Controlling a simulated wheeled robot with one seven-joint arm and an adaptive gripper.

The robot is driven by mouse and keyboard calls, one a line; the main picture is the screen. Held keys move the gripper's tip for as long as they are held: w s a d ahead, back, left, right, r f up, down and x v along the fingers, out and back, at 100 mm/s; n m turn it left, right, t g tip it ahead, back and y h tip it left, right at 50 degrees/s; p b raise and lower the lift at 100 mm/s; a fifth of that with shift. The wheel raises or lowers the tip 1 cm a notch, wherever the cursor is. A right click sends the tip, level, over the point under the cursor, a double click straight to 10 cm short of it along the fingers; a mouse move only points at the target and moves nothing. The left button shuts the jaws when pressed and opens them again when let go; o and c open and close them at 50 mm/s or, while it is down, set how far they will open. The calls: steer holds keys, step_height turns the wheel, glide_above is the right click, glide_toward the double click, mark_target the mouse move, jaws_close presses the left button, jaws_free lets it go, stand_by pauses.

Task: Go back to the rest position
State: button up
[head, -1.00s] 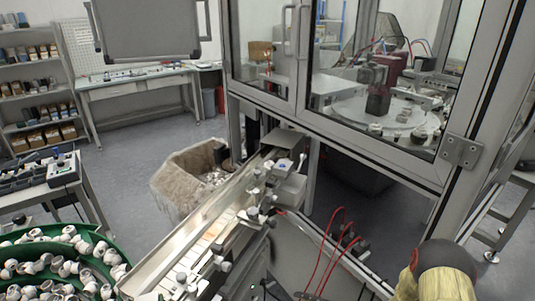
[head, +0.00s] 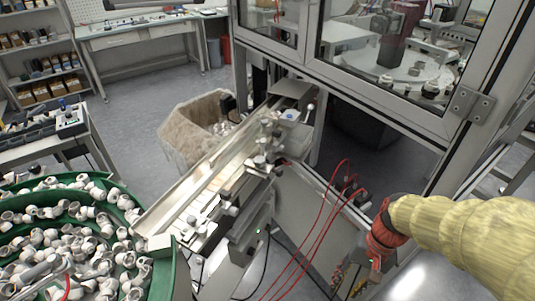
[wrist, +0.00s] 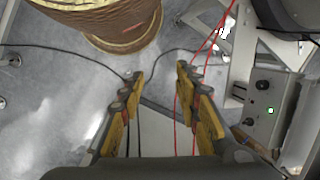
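My gripper (wrist: 160,85) shows in the wrist view with its two yellow-and-grey fingers apart and nothing between them. Below it are the grey floor, dark cables and red tubes. In the head view my arm, in a yellow sleeve, reaches in from the right edge. The gripper (head: 372,265) hangs at the sleeve's end at lower right, partly seen, beside the machine frame. It is clear of the feed rail.
A sloping feed rail (head: 190,180) runs through the middle. A green bowl (head: 172,268) full of white fittings stands at lower left. A glazed machine enclosure (head: 400,115) fills the upper right. Red tubes (head: 318,222) hang near my gripper. A fabric-lined bin (head: 185,135) stands behind the rail.

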step_height(320, 180, up, 19)
steer(key=s+a+n+t+h, duration=0.1)
steer(key=n+t+h, duration=0.1)
steer(key=n+t, duration=0.2)
steer(key=t+p, duration=0.1)
steer(key=t, duration=0.2)
steer(key=shift+s+a+h, duration=0.15)
steer(key=shift+s+h, duration=0.15)
steer(key=shift+h, duration=0.1)
